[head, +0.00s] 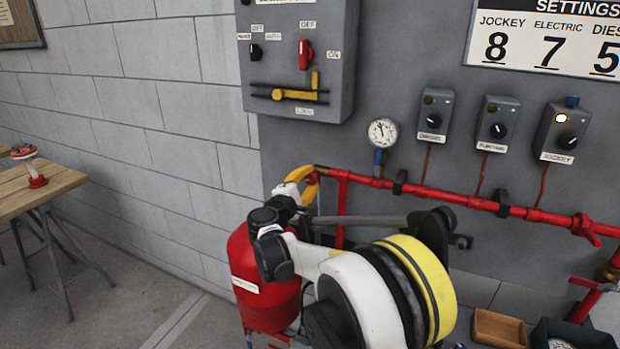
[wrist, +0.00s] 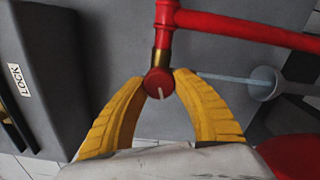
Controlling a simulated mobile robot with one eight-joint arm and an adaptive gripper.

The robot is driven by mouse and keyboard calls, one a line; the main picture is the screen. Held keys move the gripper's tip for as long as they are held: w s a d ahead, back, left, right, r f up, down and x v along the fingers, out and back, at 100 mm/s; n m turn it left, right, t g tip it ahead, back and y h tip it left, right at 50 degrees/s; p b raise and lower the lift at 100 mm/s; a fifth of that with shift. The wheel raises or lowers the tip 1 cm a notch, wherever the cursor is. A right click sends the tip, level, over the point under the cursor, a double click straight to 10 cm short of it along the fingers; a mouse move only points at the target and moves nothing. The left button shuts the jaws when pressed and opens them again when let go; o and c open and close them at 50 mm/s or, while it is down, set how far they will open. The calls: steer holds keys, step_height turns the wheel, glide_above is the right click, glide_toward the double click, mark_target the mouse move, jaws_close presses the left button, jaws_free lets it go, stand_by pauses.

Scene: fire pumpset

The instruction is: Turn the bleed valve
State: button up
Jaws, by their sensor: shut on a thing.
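The bleed valve is a round red knob (wrist: 159,82) with a white mark line on its face, on a brass collar at the end of a red pipe in the wrist view. My gripper (wrist: 159,80) has its two yellow fingertips closed on either side of the knob. In the head view my gripper (head: 308,180) is at the left end of the red pipe, in front of the wall. There the knob is mostly hidden by the fingers.
The red pipe (head: 460,199) runs right along the grey panel. A pressure gauge (head: 383,132) and several switch boxes (head: 435,114) are above it. A grey control box (head: 296,60) hangs above my gripper. A red tank (head: 262,285) stands below. A wooden table (head: 45,187) is far left.

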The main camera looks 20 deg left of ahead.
steer(key=n, duration=0.4)
steer(key=shift+n, duration=0.3)
steer(key=shift+d+n, duration=0.1)
steer(key=shift+n, duration=1.8)
steer(key=o, duration=1.2)
steer(key=shift+f, duration=0.1)
steer(key=s, duration=1.2)
steer(key=shift+a, duration=0.4)
